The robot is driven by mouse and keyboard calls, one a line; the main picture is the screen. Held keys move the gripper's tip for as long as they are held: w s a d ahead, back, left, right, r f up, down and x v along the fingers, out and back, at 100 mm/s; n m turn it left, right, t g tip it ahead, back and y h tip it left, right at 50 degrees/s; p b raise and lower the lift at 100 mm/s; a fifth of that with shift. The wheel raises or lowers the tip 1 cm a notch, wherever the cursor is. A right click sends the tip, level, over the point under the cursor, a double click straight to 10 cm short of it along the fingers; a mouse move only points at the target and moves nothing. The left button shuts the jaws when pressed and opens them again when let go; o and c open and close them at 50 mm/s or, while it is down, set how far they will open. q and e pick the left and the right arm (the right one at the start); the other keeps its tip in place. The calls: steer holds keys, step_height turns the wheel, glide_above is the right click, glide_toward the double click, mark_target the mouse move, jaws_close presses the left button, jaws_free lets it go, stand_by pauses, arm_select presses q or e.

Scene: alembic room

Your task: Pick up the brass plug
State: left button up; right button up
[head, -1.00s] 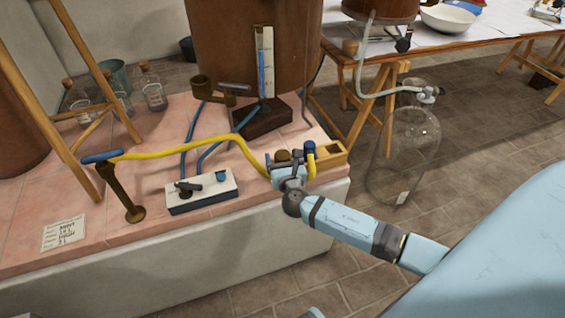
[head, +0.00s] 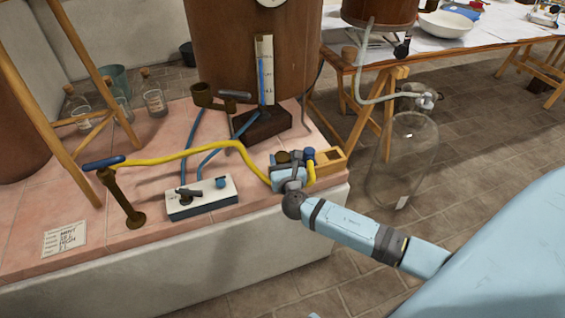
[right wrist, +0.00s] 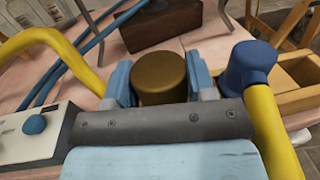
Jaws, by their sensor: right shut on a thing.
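The brass plug (right wrist: 158,78) is a dull brown-gold cylinder with a round flat top. In the right wrist view it sits between the two light-blue fingers of my right gripper (right wrist: 159,84), which is shut on it. In the head view the plug (head: 282,158) shows small and partly covered by my right gripper (head: 289,160), at the right front corner of the pink tiled counter. I cannot tell whether the plug is still seated or lifted. My left gripper is not in view.
A yellow hose (head: 190,153) arches left of the gripper, and its blue-capped end (right wrist: 248,65) stands close on the right. A wooden box (head: 330,160) lies just behind. A white switch box (head: 202,198) is to the left. A large glass bottle (head: 405,160) stands right of the counter.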

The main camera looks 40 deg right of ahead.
mark_target(282, 157)
step_height(282, 157, up, 4)
steer(key=shift+r+p, duration=0.25)
steer(key=shift+p, duration=0.5)
arm_select(q)
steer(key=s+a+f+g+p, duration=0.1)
steer(key=p, duration=0.1)
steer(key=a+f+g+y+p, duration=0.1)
steer(key=p, duration=0.1)
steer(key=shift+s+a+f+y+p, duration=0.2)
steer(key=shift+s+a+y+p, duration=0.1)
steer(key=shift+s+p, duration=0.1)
arm_select(e)
step_height(282, 157, up, 14)
steer(key=shift+f, duration=0.15)
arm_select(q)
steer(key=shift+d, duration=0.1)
